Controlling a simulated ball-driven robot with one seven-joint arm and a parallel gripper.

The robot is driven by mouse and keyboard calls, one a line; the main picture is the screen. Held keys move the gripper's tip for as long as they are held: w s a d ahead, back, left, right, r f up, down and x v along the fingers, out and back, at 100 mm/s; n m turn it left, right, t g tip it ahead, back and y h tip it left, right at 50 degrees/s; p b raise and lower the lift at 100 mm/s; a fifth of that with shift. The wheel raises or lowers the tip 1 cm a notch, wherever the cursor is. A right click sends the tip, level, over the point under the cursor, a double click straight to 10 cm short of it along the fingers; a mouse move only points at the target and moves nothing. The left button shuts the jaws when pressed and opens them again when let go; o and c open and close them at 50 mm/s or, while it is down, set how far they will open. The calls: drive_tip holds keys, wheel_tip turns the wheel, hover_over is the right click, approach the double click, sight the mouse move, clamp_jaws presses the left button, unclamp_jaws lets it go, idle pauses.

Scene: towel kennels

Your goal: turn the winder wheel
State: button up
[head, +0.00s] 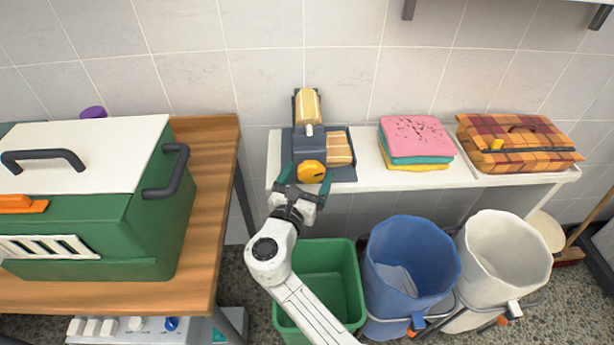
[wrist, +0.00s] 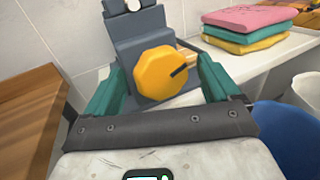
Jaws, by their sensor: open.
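The winder (head: 322,143) is a dark blue-grey machine with a yellow-tan roll on top, standing on the left part of a white shelf. Its winder wheel (head: 312,172) is a yellow-orange, many-sided knob on the front; in the wrist view the wheel (wrist: 158,75) shows a dark slot pointing to the upper right. My gripper (head: 305,182) is open, and its teal fingers stand one on each side of the wheel. In the wrist view both fingers of my gripper (wrist: 160,88) look apart from the wheel. I cannot tell the depth exactly.
Folded towels (head: 415,142) and a plaid carrier (head: 520,148) sit right on the shelf (head: 375,180). Below stand green (head: 335,280), blue (head: 410,265) and white bins (head: 505,250). A wooden table (head: 215,150) with a green kennel (head: 125,235) stands left.

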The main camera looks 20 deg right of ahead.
drive_tip(key=c, duration=1)
drive_tip(key=shift+r+m, duration=0.1)
drive_tip(key=shift+m, duration=0.2)
